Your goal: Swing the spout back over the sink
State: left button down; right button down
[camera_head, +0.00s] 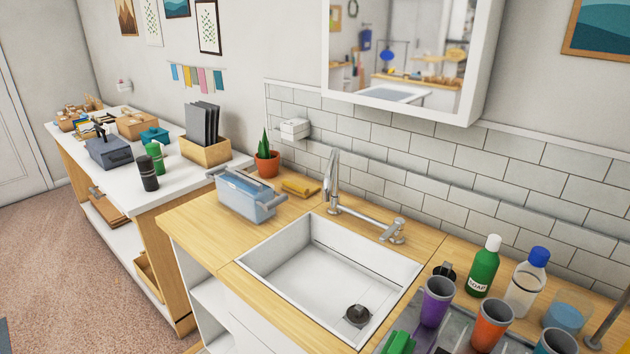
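The chrome tap stands on the wooden counter behind the sink. Its tall spout (331,180) rises at the left end of the fitting, over the back rim. A horizontal chrome bar (364,217) runs right from it to a lower chrome part (394,232). The spout's outlet does not show clearly, and I cannot tell exactly which way it points; it does not visibly reach over the basin's middle. The white sink (300,273) is empty apart from a dark drain piece (358,314) near its front right. Neither of my grippers is in view.
A green soap bottle (484,268), blue-capped bottle (526,282) and cups (436,302) crowd the right. A mirrored cabinet (477,70) hangs above. Space over the basin is clear.

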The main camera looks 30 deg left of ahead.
aim_at(331, 181)
jog(key=k+j+z, duration=0.1)
jog(key=j, duration=0.3)
jog(key=k+j, duration=0.1)
jog(key=j, duration=0.25)
jog(key=k+j+z, duration=0.15)
jog(key=j, duration=0.2)
jog(key=k+j+z, duration=0.1)
jog(key=j, duration=0.3)
jog(key=k+j+z, duration=0.1)
jog(key=j, duration=0.25)
